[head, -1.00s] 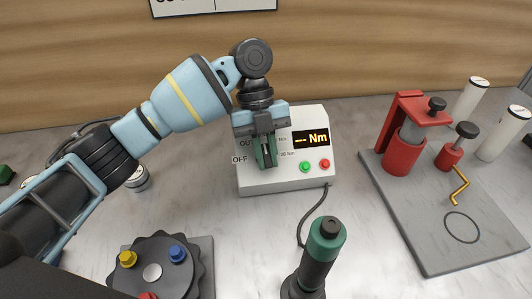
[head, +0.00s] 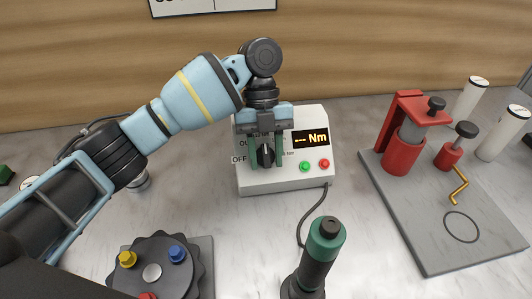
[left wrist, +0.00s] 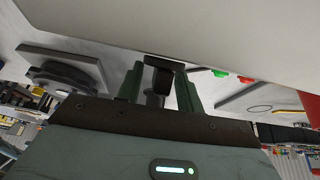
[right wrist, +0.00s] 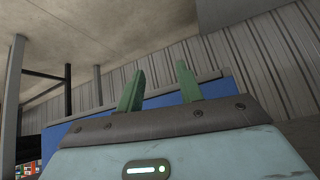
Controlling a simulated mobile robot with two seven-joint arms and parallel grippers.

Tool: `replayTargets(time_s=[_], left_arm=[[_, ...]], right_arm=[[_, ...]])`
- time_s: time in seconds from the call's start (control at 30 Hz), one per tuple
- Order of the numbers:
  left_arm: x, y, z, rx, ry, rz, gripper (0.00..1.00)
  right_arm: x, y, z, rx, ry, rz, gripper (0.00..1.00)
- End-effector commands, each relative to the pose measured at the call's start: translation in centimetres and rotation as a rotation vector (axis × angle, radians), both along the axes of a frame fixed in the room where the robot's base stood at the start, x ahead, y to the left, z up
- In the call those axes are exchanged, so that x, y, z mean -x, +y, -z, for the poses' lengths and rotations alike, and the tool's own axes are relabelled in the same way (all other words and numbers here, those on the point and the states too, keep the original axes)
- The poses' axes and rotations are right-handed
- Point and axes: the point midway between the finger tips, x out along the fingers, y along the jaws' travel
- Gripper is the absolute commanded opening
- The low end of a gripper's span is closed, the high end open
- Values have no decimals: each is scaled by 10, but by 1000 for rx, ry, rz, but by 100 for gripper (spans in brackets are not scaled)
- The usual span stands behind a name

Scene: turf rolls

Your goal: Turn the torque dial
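The torque controller is a white box (head: 285,178) with an amber display (head: 311,138) reading "--- Nm". Its black torque dial (head: 266,155) is on the left of the front panel, with an "OFF" label to its lower left. My left gripper (head: 267,160) is open, with one green finger on each side of the dial. The left wrist view shows the dial (left wrist: 158,72) between the spread fingers (left wrist: 157,92). Part of the dial's scale is hidden behind the gripper. My right gripper (right wrist: 158,85) is open and empty, away from the bench.
A green button (head: 305,167) and a red button (head: 324,163) sit right of the dial. A green-and-black driver (head: 318,255) stands in front, corded to the box. A dark round fixture (head: 152,262) is front left. A grey board (head: 435,240) with red clamps lies right.

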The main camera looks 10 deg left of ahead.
Motion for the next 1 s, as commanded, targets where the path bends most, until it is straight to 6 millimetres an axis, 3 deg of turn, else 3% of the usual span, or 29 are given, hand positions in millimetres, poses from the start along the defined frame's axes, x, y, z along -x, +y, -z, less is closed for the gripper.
replayTargets(time_s=[0.27, 0.7, 1.0], left_arm=[[-1, 0, -2, 0, 0, 0, 36], [-25, 10, -57, -1, -3, -2, 36], [-31, 13, -71, 0, 0, 0, 36]], right_arm=[[5, 0, 1, -1, 8, 0, 36], [-3, 0, -6, 0, -9, 0, 36], [-5, 0, -6, 1, -12, 0, 36]])
